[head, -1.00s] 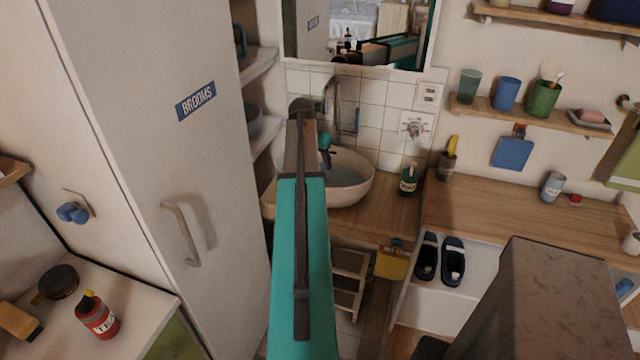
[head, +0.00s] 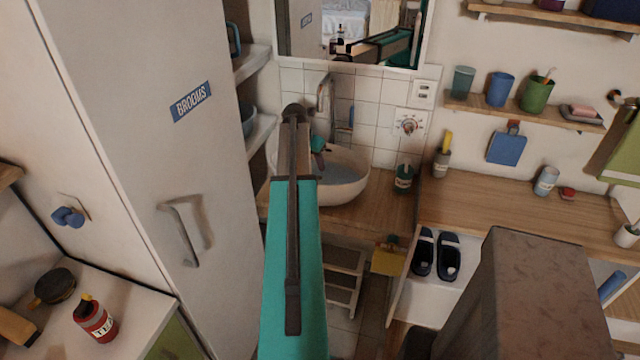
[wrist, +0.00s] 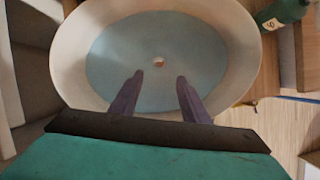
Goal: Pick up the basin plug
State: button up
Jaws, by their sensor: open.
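The round cream basin (head: 345,190) stands on the wooden counter under the mirror, partly hidden by my arm in the head view. In the wrist view the basin (wrist: 72,55) fills the upper half, with a smooth pale blue area inside. A small pale and reddish spot (wrist: 159,62) lies at the middle of its bottom. It may be the basin plug or the drain; it is too small to tell. My gripper (wrist: 160,77) is open and empty above the basin, its two dark fingers on either side of a line below the spot. In the head view my arm mostly hides the gripper.
A tap (head: 323,92) rises behind the basin. A dark green bottle (head: 404,177) stands right of it; a green bottle also shows in the wrist view (wrist: 283,12). The tall broom cupboard (head: 130,130) is at the left. A mirror (head: 350,35) hangs above.

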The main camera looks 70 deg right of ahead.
jog(key=p, duration=0.1)
send_over(319, 178)
jog(key=a, duration=0.2)
jog(key=shift+a+f, duration=0.2)
jog(key=shift+f, duration=2.4)
jog(key=shift+d+f, duration=0.1)
jog(key=shift+d, duration=0.05)
jog(key=shift+p+x, duration=0.9)
jog(key=shift+p, duration=0.05)
jog(key=shift+w+p+x, duration=0.2)
jog(key=shift+p+x, duration=0.25)
jog(key=shift+x, duration=1.1)
jog(key=shift+d, duration=0.1)
grip_shut()
